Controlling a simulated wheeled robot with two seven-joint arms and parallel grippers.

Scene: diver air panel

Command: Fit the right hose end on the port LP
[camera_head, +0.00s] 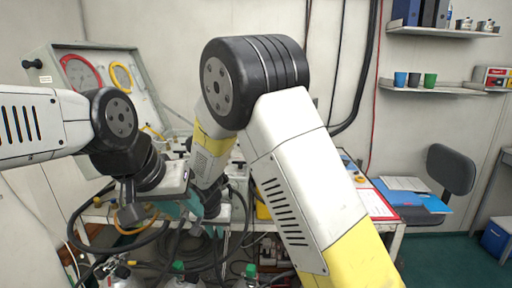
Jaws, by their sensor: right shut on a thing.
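The air panel (150,92) stands tilted at the back left, with a red-rimmed gauge and a yellow ring on its face. I cannot make out which port is LP, as my arms cover the panel's lower part. My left gripper (131,212) points down in front of the bench, below the panel; its finger opening is not clear. My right gripper (206,214) is lower centre, partly hidden by my own arm, and is shut on what seems to be the right hose end. That end itself is hidden; black hoses hang close by.
Black hoses (172,240) hang tangled below the bench, above cylinders with green tops (178,267). The bench (389,222) continues right behind my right arm. Papers and blue folders (425,204) lie near a dark chair (451,169). Wall shelves (428,90) hold cups.

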